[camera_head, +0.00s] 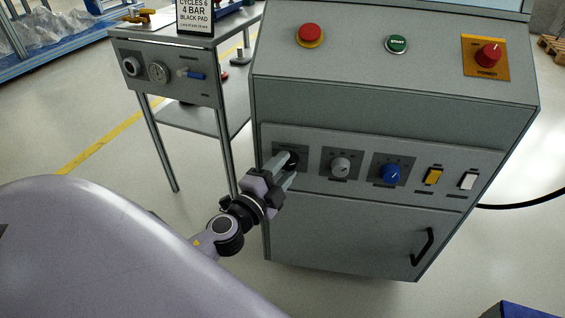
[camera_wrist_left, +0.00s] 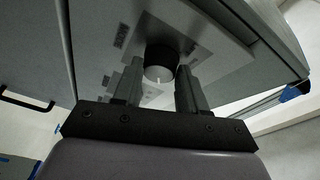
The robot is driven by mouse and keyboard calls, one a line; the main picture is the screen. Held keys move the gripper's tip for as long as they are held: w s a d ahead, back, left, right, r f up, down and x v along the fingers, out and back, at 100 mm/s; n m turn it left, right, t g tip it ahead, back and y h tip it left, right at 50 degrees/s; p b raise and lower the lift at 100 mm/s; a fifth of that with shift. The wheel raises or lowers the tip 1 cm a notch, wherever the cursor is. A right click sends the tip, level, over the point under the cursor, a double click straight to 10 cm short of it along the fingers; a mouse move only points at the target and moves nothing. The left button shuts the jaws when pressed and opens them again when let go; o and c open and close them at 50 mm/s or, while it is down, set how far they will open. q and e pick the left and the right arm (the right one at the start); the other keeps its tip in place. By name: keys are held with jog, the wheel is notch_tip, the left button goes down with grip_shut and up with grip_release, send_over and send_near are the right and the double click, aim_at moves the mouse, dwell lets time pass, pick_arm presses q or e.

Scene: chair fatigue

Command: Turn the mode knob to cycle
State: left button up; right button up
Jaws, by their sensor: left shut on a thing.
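A grey control cabinet has a front panel with a row of three knobs: a black knob (camera_head: 291,159) at the left, a grey knob (camera_head: 341,165) and a blue knob (camera_head: 390,173). My right gripper is not in view.
Right of the knobs are a yellow switch (camera_head: 433,176) and a white switch (camera_head: 468,181). A red button (camera_head: 310,34), a green start button (camera_head: 397,44) and a red knob (camera_head: 488,55) are on the sloped top. A door handle (camera_head: 422,246) sticks out below. A side table (camera_head: 165,42) stands left.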

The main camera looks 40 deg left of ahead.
pick_arm(q)
jog(key=shift+r, duration=0.1)
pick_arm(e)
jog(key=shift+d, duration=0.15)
pick_arm(q)
jog(key=o, duration=1.1)
jog(key=shift+w, duration=0.1)
jog(key=shift+c, duration=0.2)
jog(key=s+b, duration=0.1)
jog(key=s, duration=0.6)
jog(key=shift+d+f+b, duration=0.2)
jog(key=shift+b, duration=0.15)
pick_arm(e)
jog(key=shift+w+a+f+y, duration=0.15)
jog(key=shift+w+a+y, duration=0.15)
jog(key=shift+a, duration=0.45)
